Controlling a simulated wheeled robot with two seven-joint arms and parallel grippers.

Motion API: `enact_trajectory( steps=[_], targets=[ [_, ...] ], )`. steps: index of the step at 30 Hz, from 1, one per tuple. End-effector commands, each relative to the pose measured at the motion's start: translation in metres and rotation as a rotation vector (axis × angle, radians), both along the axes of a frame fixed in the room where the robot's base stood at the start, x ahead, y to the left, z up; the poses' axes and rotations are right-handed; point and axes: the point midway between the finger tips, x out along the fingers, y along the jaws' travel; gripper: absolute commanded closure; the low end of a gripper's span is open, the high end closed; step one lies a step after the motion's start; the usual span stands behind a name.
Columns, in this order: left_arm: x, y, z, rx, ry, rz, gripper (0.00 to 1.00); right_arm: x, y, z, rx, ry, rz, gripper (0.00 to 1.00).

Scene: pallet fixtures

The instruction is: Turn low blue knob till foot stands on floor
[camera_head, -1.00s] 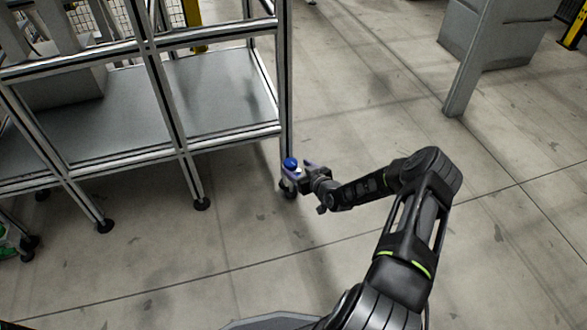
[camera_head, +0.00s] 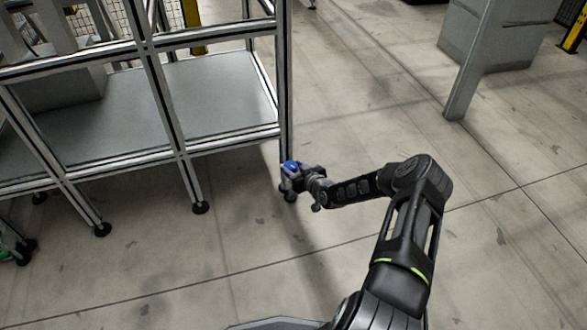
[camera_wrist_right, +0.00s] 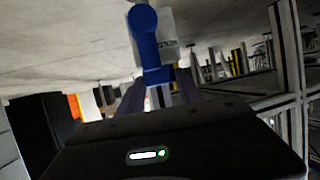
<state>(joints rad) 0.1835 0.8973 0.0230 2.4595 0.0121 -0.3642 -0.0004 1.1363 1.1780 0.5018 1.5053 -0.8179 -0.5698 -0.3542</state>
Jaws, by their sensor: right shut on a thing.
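The blue knob (camera_head: 290,165) is low on the near right corner leg of the metal frame rack. In the right wrist view the blue knob (camera_wrist_right: 148,40) shows a rounded top and a narrower body, in front of a pale plate with dark lettering. My right gripper (camera_head: 291,172) is at the knob, its fingers closed around it. In the wrist view my right gripper's fingers (camera_wrist_right: 157,95) meet the knob's lower part. The dark foot (camera_head: 290,196) under that leg is partly hidden by the gripper, and I cannot tell whether it touches the floor. My left gripper is not in view.
The rack's grey shelf (camera_head: 215,95) lies left of the gripper. Other rack legs end in dark round feet, such as this foot (camera_head: 200,208). A grey post (camera_head: 468,75) stands at the upper right. The concrete floor between is clear.

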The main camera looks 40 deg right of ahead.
Motion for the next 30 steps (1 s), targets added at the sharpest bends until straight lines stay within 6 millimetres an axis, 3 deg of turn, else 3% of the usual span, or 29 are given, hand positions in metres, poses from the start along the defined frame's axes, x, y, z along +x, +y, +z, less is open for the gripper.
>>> enact_trajectory(
  steps=[10, 20, 30],
  targets=[
    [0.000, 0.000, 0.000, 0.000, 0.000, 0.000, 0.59, 0.000, 0.000, 0.000, 0.000, 0.000, -0.001, 0.98],
    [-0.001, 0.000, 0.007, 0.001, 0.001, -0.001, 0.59, 0.000, 0.001, 0.002, 0.000, 0.001, -0.030, 0.98],
    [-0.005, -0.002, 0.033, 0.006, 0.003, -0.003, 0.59, 0.002, 0.008, 0.004, 0.002, 0.003, -0.200, 0.98]
  ],
)
